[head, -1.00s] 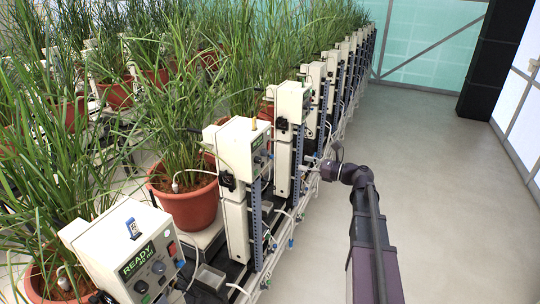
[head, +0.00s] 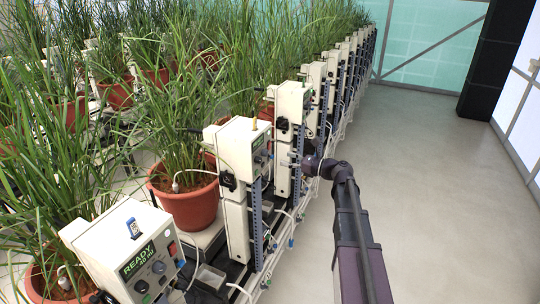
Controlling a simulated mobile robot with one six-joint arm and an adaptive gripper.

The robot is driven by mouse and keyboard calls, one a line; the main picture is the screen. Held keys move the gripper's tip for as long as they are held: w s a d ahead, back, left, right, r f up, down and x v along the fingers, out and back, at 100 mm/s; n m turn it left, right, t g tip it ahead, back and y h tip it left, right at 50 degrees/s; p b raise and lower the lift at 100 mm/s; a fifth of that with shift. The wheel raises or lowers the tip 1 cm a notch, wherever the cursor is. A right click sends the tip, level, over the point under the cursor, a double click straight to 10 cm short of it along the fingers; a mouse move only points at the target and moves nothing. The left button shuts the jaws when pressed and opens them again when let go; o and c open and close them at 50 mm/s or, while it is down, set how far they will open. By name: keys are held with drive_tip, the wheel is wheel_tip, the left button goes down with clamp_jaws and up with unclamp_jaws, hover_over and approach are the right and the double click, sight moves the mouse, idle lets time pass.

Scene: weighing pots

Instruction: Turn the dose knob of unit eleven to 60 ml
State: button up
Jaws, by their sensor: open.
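The nearest control unit (head: 115,245) is a cream box with a lit green display (head: 138,262) that reads READY, with a small ml figure I cannot read surely. Its face has dark knobs, one of them a lower knob (head: 141,287), and a red switch (head: 172,249). A second unit (head: 236,140) stands behind it with its face turned right. I cannot read which unit is number eleven. My gripper (head: 297,159) is small in view and open, beside the blue-grey post of the third unit (head: 291,102). Whether it touches anything is hidden.
A row of similar units runs away to the back, with potted grasses in terracotta pots (head: 190,205) on their left. Hoses and fittings stick out low along the row. The grey aisle floor (head: 430,180) on the right is clear.

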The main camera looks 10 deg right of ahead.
sight(267, 154)
drive_tip(key=x, duration=0.7)
drive_tip(key=shift+w+a, duration=0.1)
clamp_jaws()
idle(0.4)
